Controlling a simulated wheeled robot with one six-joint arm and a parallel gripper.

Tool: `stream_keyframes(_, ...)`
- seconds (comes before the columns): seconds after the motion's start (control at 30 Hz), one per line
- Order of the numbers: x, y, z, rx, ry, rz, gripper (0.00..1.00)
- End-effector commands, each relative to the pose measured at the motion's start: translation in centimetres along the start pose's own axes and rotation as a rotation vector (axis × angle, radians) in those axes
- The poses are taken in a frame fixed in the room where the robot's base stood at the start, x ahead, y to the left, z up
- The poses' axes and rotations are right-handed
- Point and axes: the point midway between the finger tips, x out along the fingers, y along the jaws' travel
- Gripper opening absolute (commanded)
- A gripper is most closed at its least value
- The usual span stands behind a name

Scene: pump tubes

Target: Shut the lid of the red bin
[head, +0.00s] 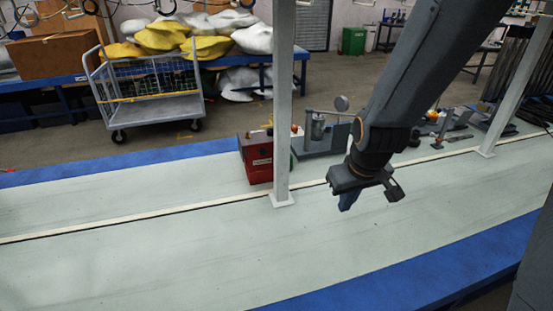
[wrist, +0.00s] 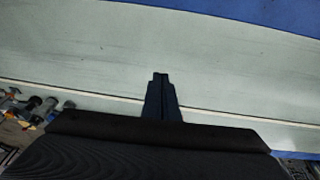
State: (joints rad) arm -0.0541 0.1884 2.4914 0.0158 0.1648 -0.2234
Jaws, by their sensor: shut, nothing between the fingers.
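The red bin (head: 260,160) stands on the pale table, behind the white rail and partly hidden by the grey upright post. Its front is red with a small pale label. I cannot tell from this view how its lid stands. My gripper (head: 347,204) points down over the table, to the right of the bin and nearer to me, apart from it. In the wrist view the fingers (wrist: 160,77) are together with nothing between them, over bare table. The bin is not recognisable in the wrist view.
A grey post (head: 282,95) stands between the bin and the front of the table. A metal fixture (head: 317,130) stands right of the bin. A second post (head: 515,85) is further right. The pale tabletop (head: 130,255) in front is clear.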

Motion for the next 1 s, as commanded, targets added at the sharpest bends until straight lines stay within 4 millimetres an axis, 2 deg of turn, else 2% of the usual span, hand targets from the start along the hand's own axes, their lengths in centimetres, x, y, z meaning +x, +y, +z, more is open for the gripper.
stream_keyframes(0.03, 2.3, -0.4, -2.1, -0.081, 0.055, 0.008, 0.0)
stream_keyframes(0.2, 8.2, -1.6, -10.2, -0.384, 0.299, 0.093, 0.0)
stream_keyframes(0.4, 13.7, -4.2, -17.6, -0.72, 0.565, 0.273, 0.0)
stream_keyframes(0.5, 15.8, -6.0, -20.1, -0.875, 0.687, 0.396, 0.0)
stream_keyframes(0.6, 17.4, -7.8, -21.6, -1.014, 0.793, 0.535, 0.0)
stream_keyframes(0.7, 18.5, -9.4, -22.3, -1.125, 0.879, 0.675, 0.0)
stream_keyframes(0.83, 19.1, -11.1, -22.4, -1.221, 0.953, 0.83, 0.0)
stream_keyframes(1.0, 19.2, -12.0, -22.1, -1.274, 0.996, 0.943, 0.0)
